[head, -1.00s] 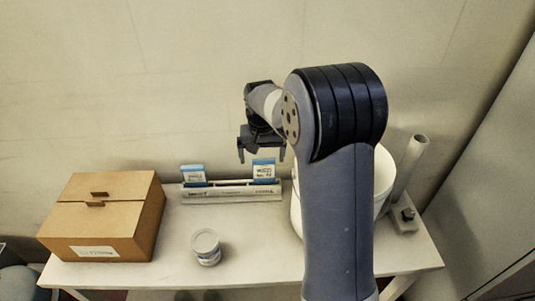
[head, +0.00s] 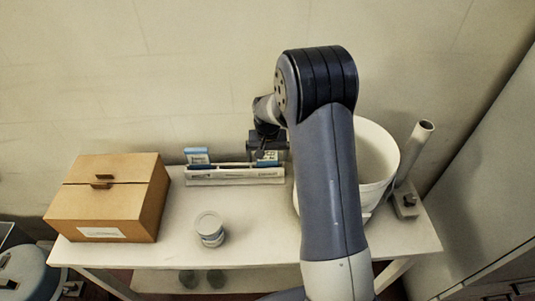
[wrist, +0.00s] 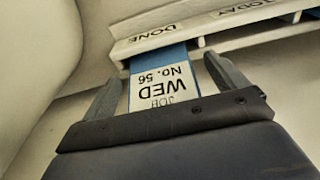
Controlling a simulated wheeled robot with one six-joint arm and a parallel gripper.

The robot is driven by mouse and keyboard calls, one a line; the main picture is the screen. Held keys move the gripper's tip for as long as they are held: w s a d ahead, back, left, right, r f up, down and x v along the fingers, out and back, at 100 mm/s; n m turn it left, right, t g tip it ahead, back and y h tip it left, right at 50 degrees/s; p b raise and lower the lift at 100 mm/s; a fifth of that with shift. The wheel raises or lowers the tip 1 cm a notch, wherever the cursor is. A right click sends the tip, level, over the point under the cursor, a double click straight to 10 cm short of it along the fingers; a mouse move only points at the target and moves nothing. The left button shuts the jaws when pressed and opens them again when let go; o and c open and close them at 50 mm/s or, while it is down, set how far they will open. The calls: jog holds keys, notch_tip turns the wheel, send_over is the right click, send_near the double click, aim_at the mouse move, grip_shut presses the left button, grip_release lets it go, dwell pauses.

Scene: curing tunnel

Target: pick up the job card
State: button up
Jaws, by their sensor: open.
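The job card (wrist: 163,85) is white with a blue edge and reads "JOB WED No. 56", upside down in the wrist view. It stands in the white card rack (wrist: 180,38) by the "DONE" label. My gripper (wrist: 172,82) is open, with one finger on each side of the card. In the head view, my gripper (head: 267,154) is at the right end of the rack (head: 232,178) and covers most of this card. A second blue and white card (head: 197,157) stands at the rack's left end.
On the table (head: 260,238) are a cardboard box (head: 115,200) at left, a small lidded tub (head: 209,230) in front of the rack, and a white bucket (head: 378,165) close right of my gripper. A grey tube (head: 412,160) on a base stands farther right. The wall is close behind.

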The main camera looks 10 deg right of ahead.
aim_at(267, 157)
jog(key=shift+f, duration=0.25)
jog(key=shift+c, duration=0.4)
jog(key=c, duration=1.1)
jog(key=shift+o, duration=0.2)
jog(key=shift+r, duration=0.1)
notch_tip(267, 157, up, 18)
jog(key=b, duration=0.1)
